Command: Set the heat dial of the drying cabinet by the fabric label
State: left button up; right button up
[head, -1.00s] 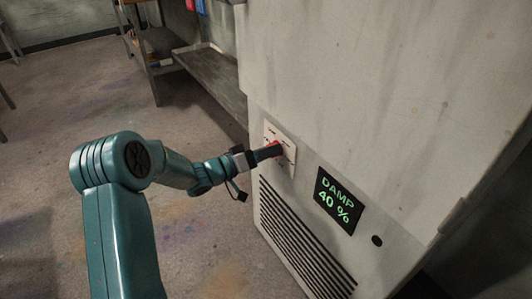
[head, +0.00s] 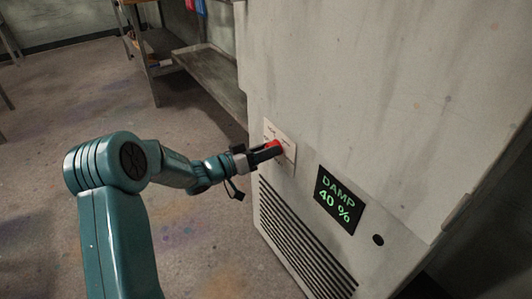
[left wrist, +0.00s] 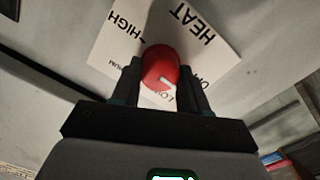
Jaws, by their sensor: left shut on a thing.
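The drying cabinet (head: 350,100) is a large pale grey box on the right of the head view. Its red heat dial (head: 275,144) sits on a white plate (head: 288,157) on the cabinet front. My left gripper (head: 268,152) is shut on the dial, which shows between the two fingers in the left wrist view (left wrist: 160,66). The dial has a short white mark. The plate (left wrist: 190,22) reads HEAT and HIGH; other words are partly hidden by the dial and fingers. No fabric label shows. My right gripper is not in view.
A black display (head: 338,199) with green letters reads DAMP 40 %, right of the dial. A metal shelf bench (head: 210,75) stands behind. The floor at left is open.

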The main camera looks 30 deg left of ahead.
pick_arm(q)
jog(key=m+b, duration=0.6)
jog(key=m, duration=0.4)
jog(key=shift+d+y, duration=0.1)
jog(key=shift+y, duration=0.3)
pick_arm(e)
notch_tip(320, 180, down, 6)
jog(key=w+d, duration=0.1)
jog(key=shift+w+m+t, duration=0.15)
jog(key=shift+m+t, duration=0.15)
pick_arm(q)
jog(key=shift+m, duration=0.3)
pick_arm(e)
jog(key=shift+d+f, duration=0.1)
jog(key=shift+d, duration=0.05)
pick_arm(q)
jog(key=o, duration=1.1)
jog(key=shift+c, duration=0.2)
jog(key=shift+s, duration=0.1)
jog(key=p+v, duration=0.3)
jog(key=v, duration=1.3)
jog(key=shift+p, duration=0.35)
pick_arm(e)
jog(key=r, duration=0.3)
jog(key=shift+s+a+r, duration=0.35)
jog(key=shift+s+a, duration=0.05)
